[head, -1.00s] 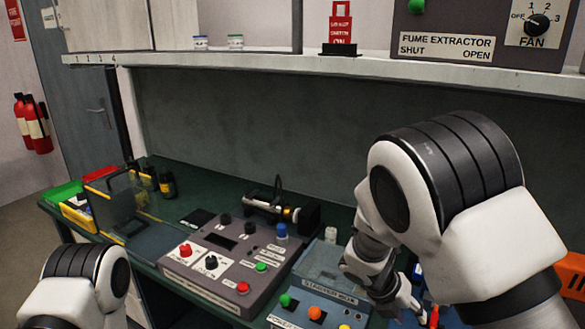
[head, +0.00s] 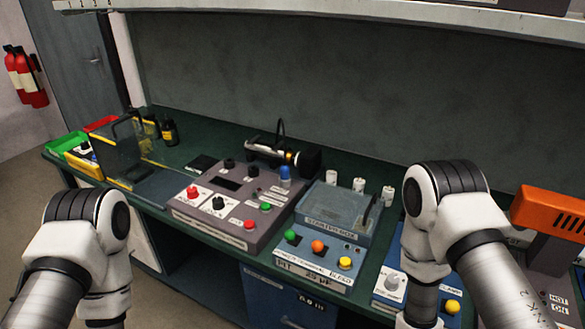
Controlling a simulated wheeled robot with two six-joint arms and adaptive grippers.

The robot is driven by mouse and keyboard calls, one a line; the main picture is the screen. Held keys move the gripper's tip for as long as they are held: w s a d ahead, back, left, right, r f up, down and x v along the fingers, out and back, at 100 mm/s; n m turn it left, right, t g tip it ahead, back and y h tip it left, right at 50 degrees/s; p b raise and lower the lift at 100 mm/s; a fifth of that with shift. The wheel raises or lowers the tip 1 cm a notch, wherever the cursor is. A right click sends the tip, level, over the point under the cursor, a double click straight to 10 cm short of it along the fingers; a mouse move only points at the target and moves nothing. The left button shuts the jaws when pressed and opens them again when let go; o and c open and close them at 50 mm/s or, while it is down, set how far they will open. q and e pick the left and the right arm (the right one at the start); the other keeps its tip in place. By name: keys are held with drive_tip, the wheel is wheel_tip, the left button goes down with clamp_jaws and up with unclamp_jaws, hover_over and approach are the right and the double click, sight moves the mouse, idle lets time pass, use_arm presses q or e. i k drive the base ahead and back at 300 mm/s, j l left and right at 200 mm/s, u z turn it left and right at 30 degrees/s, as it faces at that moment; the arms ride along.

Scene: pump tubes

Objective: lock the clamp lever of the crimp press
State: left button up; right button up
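I cannot pick out the crimp press or its clamp lever for certain. A blue unit (head: 385,296) with a white knob and a yellow button stands at the right, partly hidden by my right arm. A black upright lever-like part (head: 368,214) stands at the right side of a blue-grey unit with a clear lid. Both of my arms show at the lower edge, but neither gripper is in the picture.
A grey control box (head: 240,236) with several knobs and buttons sits mid-bench. An orange-topped machine (head: 550,210) stands at the right. Green and yellow bins (head: 66,143) are far left. A shelf (head: 350,25) overhangs the bench.

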sight(452, 306)
drive_tip(key=z, duration=1.3)
